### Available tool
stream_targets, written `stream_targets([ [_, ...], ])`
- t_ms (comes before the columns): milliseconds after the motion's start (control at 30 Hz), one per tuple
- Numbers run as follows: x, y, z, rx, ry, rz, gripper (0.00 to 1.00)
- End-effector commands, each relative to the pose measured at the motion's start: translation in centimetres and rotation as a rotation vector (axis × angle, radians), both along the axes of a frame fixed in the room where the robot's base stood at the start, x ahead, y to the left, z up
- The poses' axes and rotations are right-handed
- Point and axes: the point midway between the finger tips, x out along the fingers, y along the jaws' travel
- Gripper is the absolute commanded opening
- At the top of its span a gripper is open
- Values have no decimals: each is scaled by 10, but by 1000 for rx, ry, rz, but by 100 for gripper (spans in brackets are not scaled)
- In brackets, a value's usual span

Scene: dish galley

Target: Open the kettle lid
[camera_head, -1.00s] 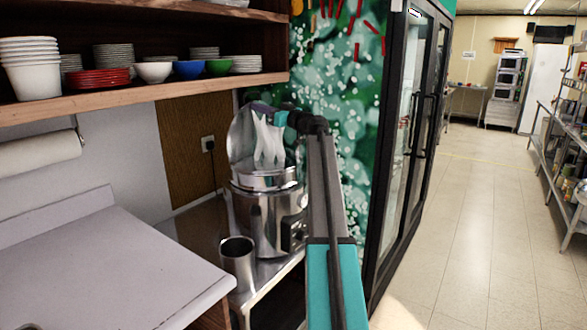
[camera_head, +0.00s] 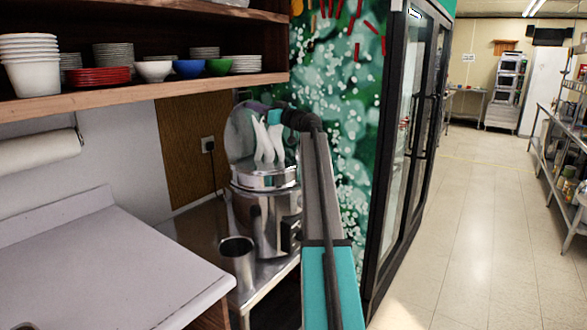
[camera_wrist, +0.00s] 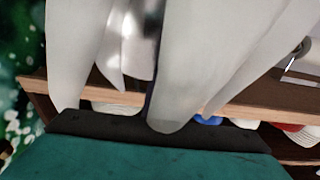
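The kettle (camera_head: 262,222) is a large shiny metal pot on the low metal counter in the head view, with a dark handle at its right. Its round metal lid (camera_head: 238,130) stands raised, nearly upright, above the back of the pot. My gripper (camera_head: 265,140) is just in front of the lid and above the pot's rim. Its white fingers are spread with a gap between them and hold nothing that I can see. In the wrist view the fingers are large and close, with a shiny metal patch (camera_wrist: 138,40) between them. Whether they touch the lid is unclear.
A metal cup (camera_head: 238,262) stands at the kettle's front left. A pale worktop (camera_head: 100,260) lies to the left. A wooden shelf (camera_head: 150,92) with bowls and plates hangs above. A glass-door fridge (camera_head: 405,140) stands right of my arm. The floor further right is clear.

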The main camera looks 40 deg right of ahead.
Motion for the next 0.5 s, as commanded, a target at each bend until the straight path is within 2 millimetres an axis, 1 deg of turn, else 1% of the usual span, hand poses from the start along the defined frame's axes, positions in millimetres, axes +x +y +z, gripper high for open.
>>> stream_targets([
  [267, 0, 0, 0, 0, 0, 0, 0],
  [500, 9, 1, -1, 0, 0, 0, 0],
])
